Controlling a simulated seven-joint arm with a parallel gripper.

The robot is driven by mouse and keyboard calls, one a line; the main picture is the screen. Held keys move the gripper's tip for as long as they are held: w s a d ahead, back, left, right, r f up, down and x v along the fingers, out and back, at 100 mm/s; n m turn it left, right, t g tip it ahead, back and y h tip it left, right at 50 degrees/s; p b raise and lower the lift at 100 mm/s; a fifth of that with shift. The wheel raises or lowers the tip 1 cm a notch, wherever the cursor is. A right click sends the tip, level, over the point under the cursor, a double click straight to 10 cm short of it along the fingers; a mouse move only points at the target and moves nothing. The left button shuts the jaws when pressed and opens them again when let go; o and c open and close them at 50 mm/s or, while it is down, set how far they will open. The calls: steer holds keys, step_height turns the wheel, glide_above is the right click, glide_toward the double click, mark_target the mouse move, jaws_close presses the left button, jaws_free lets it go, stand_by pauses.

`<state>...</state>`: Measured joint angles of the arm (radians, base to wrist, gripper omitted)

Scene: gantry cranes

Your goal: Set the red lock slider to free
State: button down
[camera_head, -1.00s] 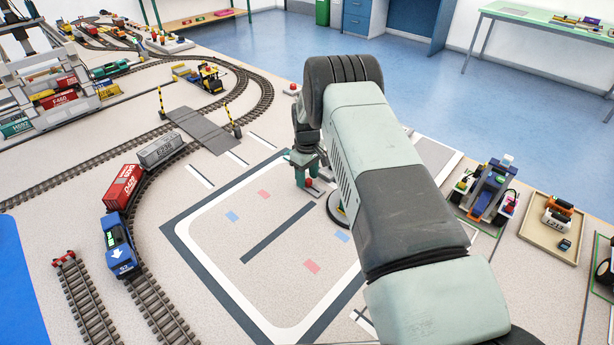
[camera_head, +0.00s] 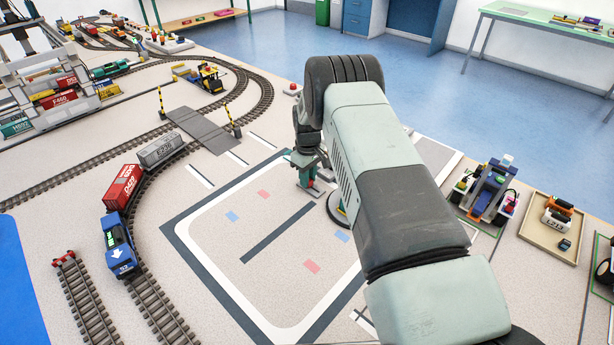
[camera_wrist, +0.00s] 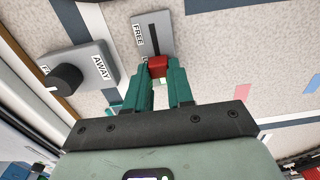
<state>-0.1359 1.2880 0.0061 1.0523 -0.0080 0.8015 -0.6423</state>
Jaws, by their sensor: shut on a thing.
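The red lock slider (camera_wrist: 157,67) shows in the wrist view between the tips of my gripper (camera_wrist: 158,78). It sits at the near end of a dark slot in a grey plate (camera_wrist: 170,26). A FREE label (camera_wrist: 138,35) is beside the far part of the slot; a second label near the slider is mostly hidden by the fingers. The green fingers are shut on the slider. In the head view my gripper (camera_head: 308,183) is low at the mat's far edge, partly behind my arm, and the slider cannot be made out clearly there.
A grey box with a black knob (camera_wrist: 67,78) and an AWAY label stands left of the slider plate in the wrist view. In the head view, a blue engine (camera_head: 119,245) with wagons is on the left track, and a blue-grey vehicle (camera_head: 485,190) stands at right.

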mark_target(318, 192)
steer(key=shift+s+d, duration=1.45)
steer(key=shift+d, duration=0.1)
steer(key=c, duration=1)
jaws_free()
steer(key=shift+o, duration=0.2)
steer(key=shift+a, duration=0.1)
step_height(318, 192, up, 11)
